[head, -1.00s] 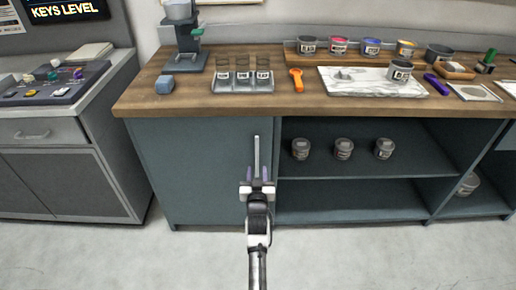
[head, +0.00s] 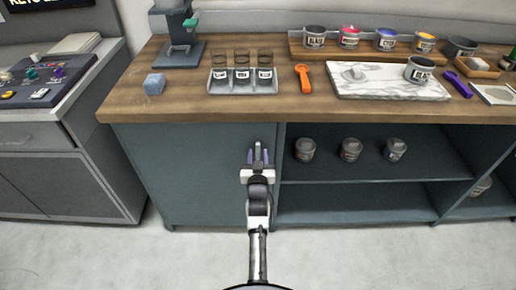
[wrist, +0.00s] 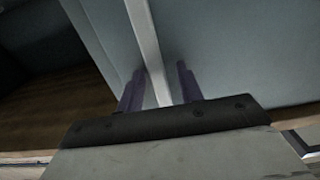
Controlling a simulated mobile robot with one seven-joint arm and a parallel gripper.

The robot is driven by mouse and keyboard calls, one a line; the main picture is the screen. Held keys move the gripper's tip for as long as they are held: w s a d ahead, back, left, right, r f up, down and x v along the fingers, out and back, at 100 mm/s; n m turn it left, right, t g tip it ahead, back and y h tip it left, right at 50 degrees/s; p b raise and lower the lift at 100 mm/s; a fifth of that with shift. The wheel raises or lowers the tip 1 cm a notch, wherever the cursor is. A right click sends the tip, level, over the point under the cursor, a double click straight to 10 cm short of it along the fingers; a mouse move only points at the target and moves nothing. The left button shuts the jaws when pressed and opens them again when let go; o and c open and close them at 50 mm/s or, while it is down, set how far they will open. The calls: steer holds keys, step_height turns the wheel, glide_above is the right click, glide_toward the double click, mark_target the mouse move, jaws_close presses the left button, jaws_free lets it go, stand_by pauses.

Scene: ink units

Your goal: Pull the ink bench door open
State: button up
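The ink bench door (head: 190,175) is the blue-grey panel under the left part of the wooden worktop. It looks shut. Its handle (head: 257,146) is a thin pale vertical bar near the door's right edge, mostly hidden behind my gripper in the head view. My gripper (head: 257,156) is in front of the door at the handle. In the wrist view the handle (wrist: 145,40) runs down between the two purple fingers of my gripper (wrist: 160,82). The fingers are apart, one on each side of the bar, with a clear gap on the right.
Open shelves (head: 360,168) with several ink tins stand right of the door. The worktop (head: 190,104) above carries a jar rack (head: 243,86), an orange tool (head: 304,78) and a marble slab (head: 375,85). A grey cabinet (head: 60,185) stands at left. The floor in front is clear.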

steer(key=shift+w, duration=0.15)
steer(key=shift+r, duration=0.1)
steer(key=shift+c, duration=0.3)
jaws_close()
